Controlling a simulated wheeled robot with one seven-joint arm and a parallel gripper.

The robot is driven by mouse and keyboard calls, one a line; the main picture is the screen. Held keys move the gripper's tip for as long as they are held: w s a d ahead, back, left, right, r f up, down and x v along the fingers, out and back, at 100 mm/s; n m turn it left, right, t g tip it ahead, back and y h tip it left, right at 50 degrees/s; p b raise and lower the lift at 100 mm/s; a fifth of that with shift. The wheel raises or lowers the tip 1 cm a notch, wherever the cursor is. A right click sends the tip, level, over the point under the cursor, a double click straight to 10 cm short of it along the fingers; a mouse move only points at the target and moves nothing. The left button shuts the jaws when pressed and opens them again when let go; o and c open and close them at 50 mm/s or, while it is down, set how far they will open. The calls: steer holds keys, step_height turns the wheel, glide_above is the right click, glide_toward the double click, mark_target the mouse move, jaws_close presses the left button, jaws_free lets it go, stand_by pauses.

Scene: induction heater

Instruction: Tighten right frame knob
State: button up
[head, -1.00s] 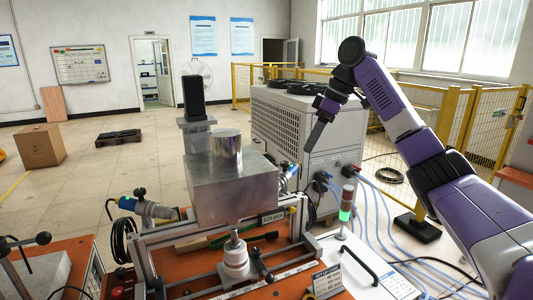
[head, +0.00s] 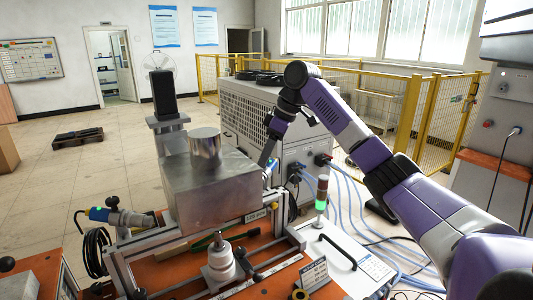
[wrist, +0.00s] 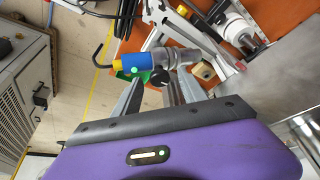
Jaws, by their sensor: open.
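In the wrist view a black knob (wrist: 159,76) shows close ahead of my gripper (wrist: 152,95), roughly between the lines of its two grey fingers. The fingers are open and empty. The knob sits beside a grey cylinder (wrist: 172,57) with a blue and yellow end. I take it for the right frame knob; contact with it cannot be made out. In the head view my gripper (head: 267,153) points down beside the right side of the metal block (head: 212,185). The right knob is not clearly visible there.
The metal block with a cylinder on top stands over the orange bench (head: 185,270). A similar black knob (head: 112,201) is on the frame's left side. A grey cabinet (head: 248,110) is behind my gripper. A signal light (head: 321,195) and blue hoses (head: 350,190) are at right.

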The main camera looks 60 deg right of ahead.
jaws_close()
